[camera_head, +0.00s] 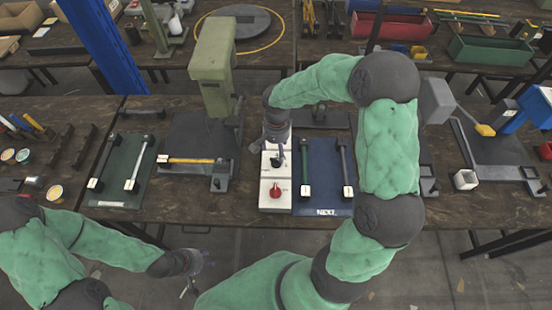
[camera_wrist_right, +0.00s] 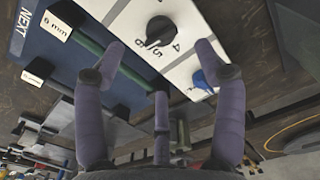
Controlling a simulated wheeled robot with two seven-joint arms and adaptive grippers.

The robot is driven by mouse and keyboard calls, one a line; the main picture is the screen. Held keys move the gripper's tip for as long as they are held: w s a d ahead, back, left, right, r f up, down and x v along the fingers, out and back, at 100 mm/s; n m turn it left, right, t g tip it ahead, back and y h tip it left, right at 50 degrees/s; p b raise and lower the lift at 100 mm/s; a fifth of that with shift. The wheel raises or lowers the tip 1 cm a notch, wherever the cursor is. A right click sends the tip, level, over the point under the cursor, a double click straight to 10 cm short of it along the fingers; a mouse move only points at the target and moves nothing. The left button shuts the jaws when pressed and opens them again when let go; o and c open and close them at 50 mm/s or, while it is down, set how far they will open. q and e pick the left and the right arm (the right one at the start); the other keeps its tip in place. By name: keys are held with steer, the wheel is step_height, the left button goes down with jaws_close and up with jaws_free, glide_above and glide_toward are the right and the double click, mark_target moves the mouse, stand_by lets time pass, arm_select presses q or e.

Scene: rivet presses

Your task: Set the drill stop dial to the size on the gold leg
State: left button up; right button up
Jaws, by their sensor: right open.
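The white control panel (camera_head: 263,205) carries a red knob (camera_head: 276,191) near its front and a dark dial (camera_head: 275,162) behind it. In the right wrist view the black dial (camera_wrist_right: 160,31) has numbers around it, with 4 and 5 legible. A blue knob (camera_wrist_right: 204,80) is beside it. My right gripper (camera_head: 275,141) is over the panel's back part; in the wrist view its spread fingers (camera_wrist_right: 160,58) frame the dial, apparently without touching. The gold leg (camera_head: 190,161) lies at the green press; its white tag is unreadable. My left gripper (camera_head: 190,272) hangs low at the front, its fingers unclear.
A blue NEXT mat (camera_head: 323,205) right of the panel holds two legs; the green one's tag (camera_wrist_right: 56,26) reads 6 mm. A green mat (camera_head: 112,200) at left holds two more. The green press (camera_head: 212,75) stands left of my right gripper.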

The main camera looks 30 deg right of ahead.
mark_target(276, 160)
step_height(276, 160, down, 7)
steer(key=shift+f+b, duration=0.1)
steer(key=shift+b, duration=0.45)
steer(key=c, duration=1.2)
